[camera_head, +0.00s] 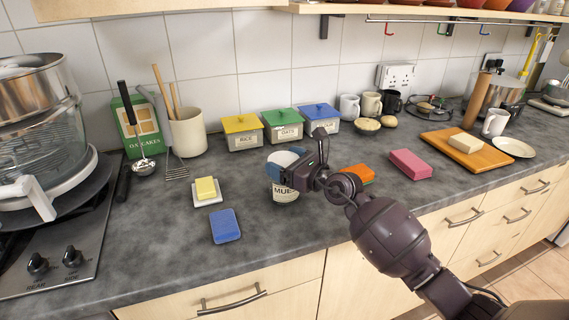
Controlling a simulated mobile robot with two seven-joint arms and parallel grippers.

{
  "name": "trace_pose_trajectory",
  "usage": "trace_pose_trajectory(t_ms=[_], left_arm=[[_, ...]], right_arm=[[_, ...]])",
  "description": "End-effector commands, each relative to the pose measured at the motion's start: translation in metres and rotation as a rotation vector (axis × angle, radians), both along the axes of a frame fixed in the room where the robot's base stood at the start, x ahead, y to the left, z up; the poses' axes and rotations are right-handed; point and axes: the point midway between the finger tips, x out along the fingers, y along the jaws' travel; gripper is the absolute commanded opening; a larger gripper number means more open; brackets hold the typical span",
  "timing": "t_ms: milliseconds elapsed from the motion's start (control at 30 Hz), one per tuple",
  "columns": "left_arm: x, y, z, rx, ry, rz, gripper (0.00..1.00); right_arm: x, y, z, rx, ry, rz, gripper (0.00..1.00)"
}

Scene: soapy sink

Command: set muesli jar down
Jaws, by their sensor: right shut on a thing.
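The gripper and wrist hide the jar's right side. The jar looks upright, with its base at or just above the worktop; I cannot tell whether it touches. My left gripper is not in view.
A blue sponge (225,226) and a butter dish (207,191) lie left of the jar. Rice (243,132), oats (283,127) and blue-lidded (320,119) tins stand behind. Worktop (160,240) front left is clear.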

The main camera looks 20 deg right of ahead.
Motion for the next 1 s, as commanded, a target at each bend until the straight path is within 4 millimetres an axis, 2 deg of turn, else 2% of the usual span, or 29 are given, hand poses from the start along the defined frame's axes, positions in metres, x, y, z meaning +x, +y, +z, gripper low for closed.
trace_pose_trajectory(t_ms=[133,333,367,433,467,767,1000], left_arm=[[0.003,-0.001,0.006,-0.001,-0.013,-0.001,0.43],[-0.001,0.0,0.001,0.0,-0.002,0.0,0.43],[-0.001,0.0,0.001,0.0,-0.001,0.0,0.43],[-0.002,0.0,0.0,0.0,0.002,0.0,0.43],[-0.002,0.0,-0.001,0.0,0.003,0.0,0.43],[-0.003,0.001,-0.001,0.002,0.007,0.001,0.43],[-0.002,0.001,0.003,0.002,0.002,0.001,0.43]], right_arm=[[0.0,0.0,0.004,0.0,-0.004,0.0,0.37],[0.0,0.0,-0.002,0.001,-0.002,0.0,0.37],[0.0,0.0,-0.001,0.001,-0.001,0.0,0.87],[0.0,0.0,-0.001,0.001,-0.001,0.0,0.98],[0.0,0.0,-0.001,0.0,-0.001,0.0,1.0],[0.0,0.0,0.004,0.0,-0.004,0.0,1.0],[-0.027,-0.017,0.003,-0.001,-0.002,-0.001,1.0]])
